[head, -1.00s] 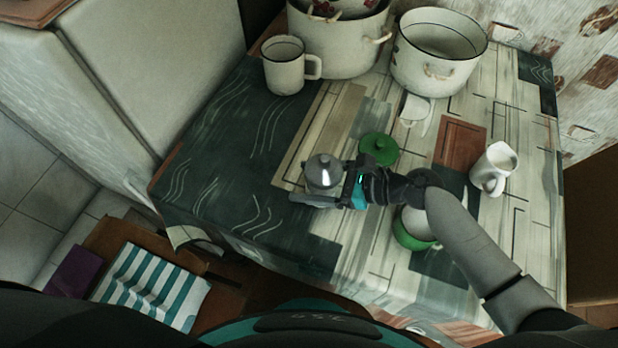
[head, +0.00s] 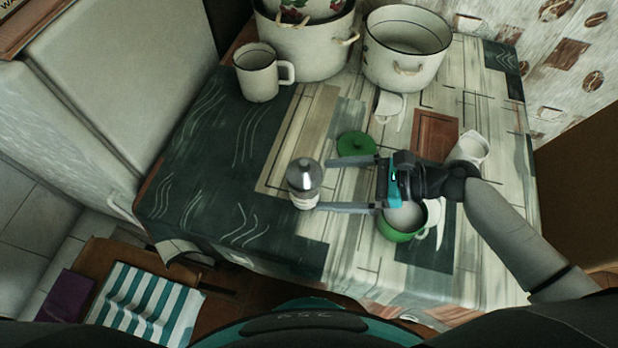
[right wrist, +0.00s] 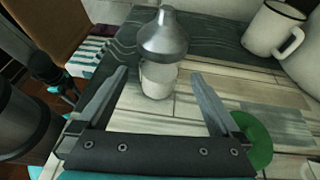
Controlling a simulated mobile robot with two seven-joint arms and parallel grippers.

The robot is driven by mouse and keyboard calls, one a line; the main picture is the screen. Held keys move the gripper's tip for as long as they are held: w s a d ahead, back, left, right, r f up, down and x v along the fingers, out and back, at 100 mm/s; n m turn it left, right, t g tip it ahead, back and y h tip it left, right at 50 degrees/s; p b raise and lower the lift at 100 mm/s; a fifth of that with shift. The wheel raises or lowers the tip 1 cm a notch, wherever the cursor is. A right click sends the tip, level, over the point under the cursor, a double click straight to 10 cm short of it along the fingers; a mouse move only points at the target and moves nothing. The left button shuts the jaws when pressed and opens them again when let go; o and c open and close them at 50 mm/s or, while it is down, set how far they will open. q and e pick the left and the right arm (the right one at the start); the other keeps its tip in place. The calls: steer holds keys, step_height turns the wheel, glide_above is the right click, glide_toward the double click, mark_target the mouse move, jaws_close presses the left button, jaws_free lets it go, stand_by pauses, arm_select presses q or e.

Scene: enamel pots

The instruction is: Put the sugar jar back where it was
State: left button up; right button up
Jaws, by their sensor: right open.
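The sugar jar, which I take to be the glass jar with the grey metal lid (head: 304,178), stands upright on the patterned table (head: 225,190) near its front edge. It also shows in the right wrist view (right wrist: 163,45), with white contents below the lid. My right gripper (head: 324,185) is open and empty to the right of the jar. Its two fingers point at the jar, whose body shows just past the fingertips, with a gap in the head view.
A green pot (head: 398,236) is partly behind my right gripper, and a green lid (head: 356,144) lies beside the upper finger. A white mug (head: 257,78) and large enamel pots (head: 405,60) stand at the back. The dark table area left of the jar is clear.

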steer(key=v, duration=0.2)
steer(key=shift+d+r, duration=0.1)
steer(key=shift+d, duration=0.15)
arm_select(q)
steer(key=shift+s+a+r, duration=0.15)
steer(key=shift+a, duration=0.1)
steer(key=shift+a, duration=0.1)
stand_by(0.4)
arm_select(e)
steer(key=shift+s, duration=0.1)
stand_by(0.4)
